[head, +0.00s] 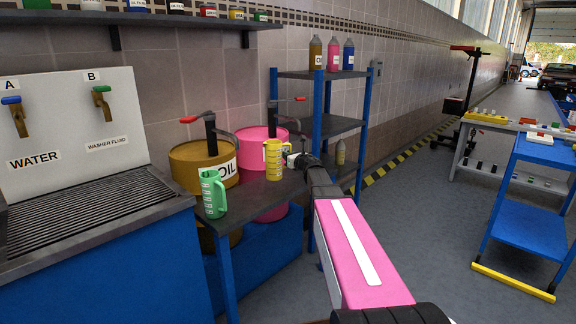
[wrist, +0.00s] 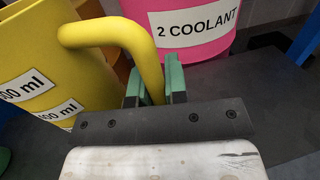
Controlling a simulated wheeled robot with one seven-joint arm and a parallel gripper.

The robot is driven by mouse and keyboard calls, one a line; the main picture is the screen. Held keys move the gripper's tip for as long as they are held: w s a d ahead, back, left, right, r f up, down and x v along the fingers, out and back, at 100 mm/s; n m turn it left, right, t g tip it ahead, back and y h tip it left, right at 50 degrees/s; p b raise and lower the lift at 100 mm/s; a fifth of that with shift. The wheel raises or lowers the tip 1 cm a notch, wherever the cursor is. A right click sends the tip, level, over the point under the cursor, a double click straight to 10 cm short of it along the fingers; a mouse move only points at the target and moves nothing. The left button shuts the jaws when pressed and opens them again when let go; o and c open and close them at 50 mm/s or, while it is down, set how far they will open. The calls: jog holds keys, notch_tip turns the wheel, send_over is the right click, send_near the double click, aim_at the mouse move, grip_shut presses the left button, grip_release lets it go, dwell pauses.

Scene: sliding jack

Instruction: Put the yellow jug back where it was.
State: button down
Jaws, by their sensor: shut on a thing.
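The yellow jug (head: 272,163) is upright in front of the pink drum, over the dark table top (head: 240,200). I cannot tell whether its base touches the table. In the wrist view the jug (wrist: 28,65) fills the left side, with "ml" labels on its wall. My gripper (head: 291,159) is at the jug's right side. In the wrist view my gripper's green fingers (wrist: 156,85) are shut on the jug's handle, one on each side of it. A green jug (head: 213,194) stands at the table's front left.
A pink drum (head: 256,138) labelled "2 COOLANT" and a brown "OIL" drum (head: 190,168), both with pumps, stand behind the jugs. A blue shelf rack (head: 322,124) with bottles is to the right. A sink (head: 95,215) with two taps is left.

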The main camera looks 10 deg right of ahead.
jog(key=shift+d+f, duration=0.1)
jog(key=shift+f, duration=1.95)
jog(key=c, duration=1.1)
grip_release()
jog(key=shift+f, duration=0.1)
jog(key=shift+c, duration=0.2)
